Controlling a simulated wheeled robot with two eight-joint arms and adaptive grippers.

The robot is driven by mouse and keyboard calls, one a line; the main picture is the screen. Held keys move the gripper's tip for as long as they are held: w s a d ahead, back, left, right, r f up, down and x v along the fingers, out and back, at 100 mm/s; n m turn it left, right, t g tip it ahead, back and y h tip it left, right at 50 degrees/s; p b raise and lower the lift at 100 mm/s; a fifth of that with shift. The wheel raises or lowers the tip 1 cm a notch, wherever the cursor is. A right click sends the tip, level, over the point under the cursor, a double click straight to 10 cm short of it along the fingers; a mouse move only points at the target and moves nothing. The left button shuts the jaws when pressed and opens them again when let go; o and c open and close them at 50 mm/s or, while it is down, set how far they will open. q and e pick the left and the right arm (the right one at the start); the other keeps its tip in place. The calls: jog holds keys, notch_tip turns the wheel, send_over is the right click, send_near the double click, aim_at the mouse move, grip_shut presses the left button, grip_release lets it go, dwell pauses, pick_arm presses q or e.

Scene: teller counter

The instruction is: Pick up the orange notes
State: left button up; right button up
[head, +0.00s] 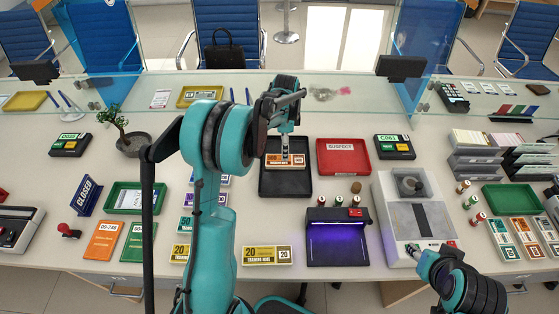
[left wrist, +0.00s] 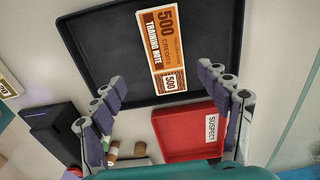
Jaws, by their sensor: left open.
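The orange notes (head: 272,160), marked 500 and "Training Note", lie flat toward the far side of a black tray (head: 285,187). The left wrist view shows the notes (left wrist: 163,48) on the bare dark floor of the tray (left wrist: 108,55). My left gripper (head: 285,158) is over the tray, partly covering the notes in the head view. In the left wrist view its fingers (left wrist: 163,78) are spread, with nothing between them, and point toward the notes. My right gripper (head: 412,249) is at the front edge of the grey counting machine; its jaw opening is too small to tell.
A red "Suspect" tray (head: 343,157) stands right of the black tray. A lit purple lamp box (head: 337,240) and a bundle of yellow 20 notes (head: 267,255) are in front. A grey machine (head: 418,215) stands at right. A clear screen runs behind.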

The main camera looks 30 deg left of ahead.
pick_arm(q)
jog(key=shift+w+a+f, duration=0.1)
jog(key=shift+a+f, duration=0.05)
jog(key=shift+f, duration=0.3)
notch_tip(320, 180, down, 3)
jog(key=shift+r+b, duration=0.2)
jog(key=shift+b, duration=0.4)
jog(key=f, duration=0.1)
jog(key=f+b, duration=0.1)
jog(key=f, duration=0.1)
jog(key=f+b, duration=0.1)
jog(key=f, duration=0.1)
jog(key=shift+w, duration=0.4)
jog(key=shift+r, duration=0.1)
jog(key=c, duration=1.3)
